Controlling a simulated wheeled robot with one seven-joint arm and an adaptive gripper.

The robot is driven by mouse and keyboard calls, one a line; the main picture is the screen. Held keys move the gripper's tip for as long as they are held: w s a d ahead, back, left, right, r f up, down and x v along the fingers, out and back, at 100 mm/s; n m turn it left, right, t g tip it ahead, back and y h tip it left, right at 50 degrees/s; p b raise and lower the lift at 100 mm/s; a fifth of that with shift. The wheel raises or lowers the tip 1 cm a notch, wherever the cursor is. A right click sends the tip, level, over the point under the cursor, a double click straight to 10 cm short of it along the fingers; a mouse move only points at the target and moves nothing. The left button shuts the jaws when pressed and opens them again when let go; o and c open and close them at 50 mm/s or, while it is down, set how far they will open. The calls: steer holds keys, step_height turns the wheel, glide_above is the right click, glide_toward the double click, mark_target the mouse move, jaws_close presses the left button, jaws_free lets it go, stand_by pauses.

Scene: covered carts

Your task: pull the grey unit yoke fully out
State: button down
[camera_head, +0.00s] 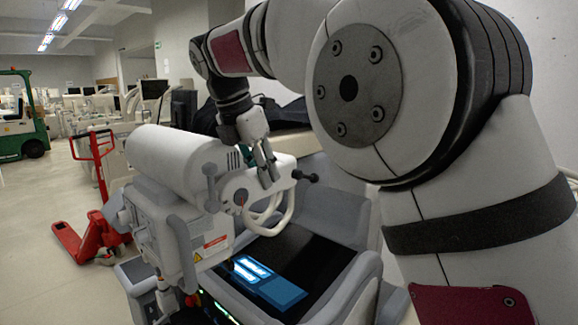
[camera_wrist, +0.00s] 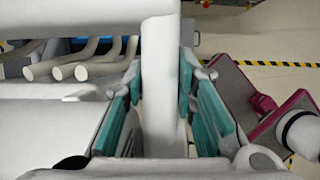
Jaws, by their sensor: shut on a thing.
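The grey unit (camera_head: 180,160) is a bulky pale machine with a big cylinder, left of centre in the head view. The grey unit yoke (camera_head: 283,218) appears as pale curved bars at its right side, above a dark panel. My gripper (camera_head: 264,168) reaches down onto the yoke's upper part. In the wrist view, a pale upright bar, apparently part of the yoke (camera_wrist: 162,90), stands between the teal pads of my gripper (camera_wrist: 160,78). The gripper is shut on it. The exact contact is partly hidden by the fingers in the head view.
A lit blue screen (camera_head: 262,280) lies below the yoke. A red pallet truck (camera_head: 98,215) stands at the left, with a green forklift (camera_head: 24,125) farther back. The floor at the left is open. My arm fills the right of the head view.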

mark_target(243, 172)
steer(key=s+a, duration=0.3)
steer(key=shift+s+p, duration=0.1)
steer(key=shift+p, duration=0.3)
steer(key=c, duration=1.3)
jaws_free()
steer(key=shift+v, duration=5.95)
